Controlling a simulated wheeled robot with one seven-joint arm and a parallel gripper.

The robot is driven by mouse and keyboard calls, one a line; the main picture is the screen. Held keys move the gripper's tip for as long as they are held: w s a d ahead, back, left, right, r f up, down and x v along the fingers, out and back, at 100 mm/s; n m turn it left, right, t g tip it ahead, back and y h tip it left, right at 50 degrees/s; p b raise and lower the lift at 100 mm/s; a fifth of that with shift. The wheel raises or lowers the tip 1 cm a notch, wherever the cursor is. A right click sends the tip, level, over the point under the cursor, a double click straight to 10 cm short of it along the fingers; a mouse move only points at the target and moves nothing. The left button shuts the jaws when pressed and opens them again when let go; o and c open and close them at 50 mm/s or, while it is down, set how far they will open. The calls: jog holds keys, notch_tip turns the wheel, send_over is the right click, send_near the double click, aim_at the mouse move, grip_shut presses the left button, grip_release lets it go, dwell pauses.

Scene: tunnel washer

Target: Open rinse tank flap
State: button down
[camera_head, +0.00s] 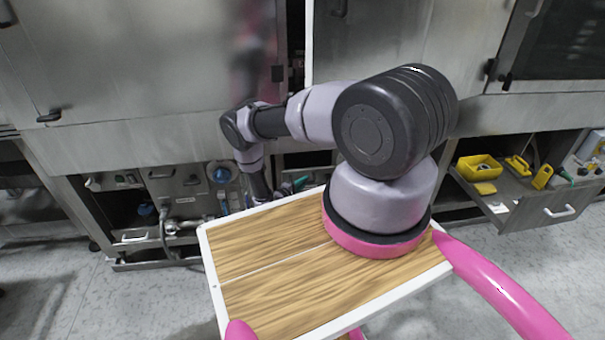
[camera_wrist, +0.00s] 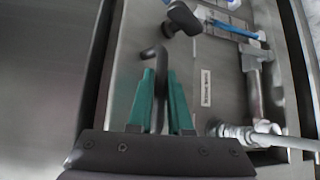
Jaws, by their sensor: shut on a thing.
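In the wrist view my gripper (camera_wrist: 160,80) has its two green fingers on either side of a dark bent handle (camera_wrist: 155,53). It is shut on this handle. The handle's hooked top shows above the fingertips, and its lower part runs down between them. A grey metal panel (camera_wrist: 206,55) with a small white label lies behind and to the right of the handle. I take it for the rinse tank flap, but the label is too blurred to read. In the head view my gripper (camera_head: 298,184) is low by the machine front, mostly hidden by my arm and the wooden top.
In the wrist view a black knob (camera_wrist: 183,18), a blue-handled part (camera_wrist: 236,30) and a metal pipe with a pale hose (camera_wrist: 268,136) are close to the right. In the head view an open drawer (camera_head: 560,207) with yellow bins (camera_head: 478,167) juts out at right. Grey floor is clear at left.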

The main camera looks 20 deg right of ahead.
jog(key=s+f, duration=0.3)
jog(key=f, duration=0.2)
jog(key=shift+a+f, duration=0.35)
jog(key=shift+a, duration=0.1)
jog(key=c, duration=0.8)
grip_release()
jog(key=shift+c, duration=0.2)
jog(key=shift+s+a, duration=0.1)
jog(key=v, duration=1)
jog(key=shift+s+a, duration=0.25)
jog(key=shift+c, duration=0.4)
